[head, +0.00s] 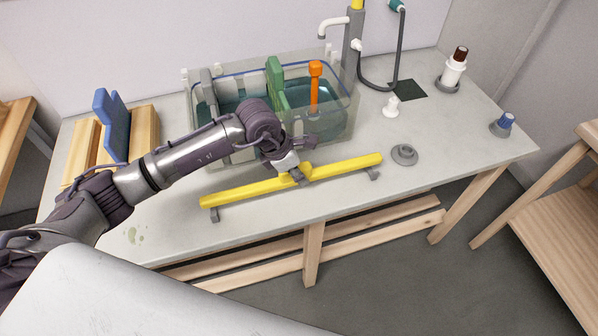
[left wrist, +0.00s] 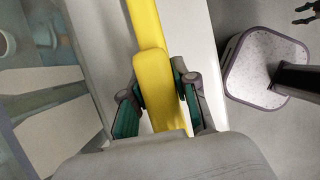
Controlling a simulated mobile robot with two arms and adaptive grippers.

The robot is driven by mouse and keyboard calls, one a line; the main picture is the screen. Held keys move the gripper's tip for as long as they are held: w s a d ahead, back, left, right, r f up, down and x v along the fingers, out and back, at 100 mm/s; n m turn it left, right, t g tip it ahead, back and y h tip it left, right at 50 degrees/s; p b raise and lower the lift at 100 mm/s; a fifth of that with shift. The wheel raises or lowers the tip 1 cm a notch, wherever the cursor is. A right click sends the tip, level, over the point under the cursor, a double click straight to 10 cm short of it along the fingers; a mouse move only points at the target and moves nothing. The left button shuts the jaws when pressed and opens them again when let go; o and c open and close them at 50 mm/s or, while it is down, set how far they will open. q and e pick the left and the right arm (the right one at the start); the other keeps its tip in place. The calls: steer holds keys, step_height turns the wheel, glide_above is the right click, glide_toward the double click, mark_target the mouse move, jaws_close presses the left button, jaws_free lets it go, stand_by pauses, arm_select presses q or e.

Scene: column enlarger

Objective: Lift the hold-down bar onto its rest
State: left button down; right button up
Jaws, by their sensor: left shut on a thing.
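The yellow hold-down bar (head: 342,168) runs along the front of the table, in front of the clear tank. Small grey feet (head: 374,174) show under both its ends; I cannot tell whether the bar touches them. My left gripper (head: 294,176) is at the middle of the bar, shut on its raised yellow grip. In the left wrist view that yellow grip (left wrist: 154,72) lies between the green-padded fingers (left wrist: 157,108), with the bar (left wrist: 144,18) beneath. A small part of what looks like my right gripper (left wrist: 304,13) shows at the upper right corner there. Its fingers are too small to judge.
The clear tank (head: 345,118) stands behind the bar, with a green divider (head: 275,75) and an orange-handled tool (head: 315,80). A grey round piece (head: 404,154) sits just right of the bar. A wooden rack with blue boards (head: 115,128) is at left.

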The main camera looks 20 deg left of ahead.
stand_by(1.0)
arm_select(q)
steer(key=shift+f+b, duration=1.75)
steer(key=shift+b, duration=0.1)
steer(key=c, duration=0.6)
jaws_free()
steer(key=shift+o, duration=0.2)
steer(key=shift+r, duration=0.2)
steer(key=shift+p+v, duration=1.3)
steer(key=shift+v, duration=0.8)
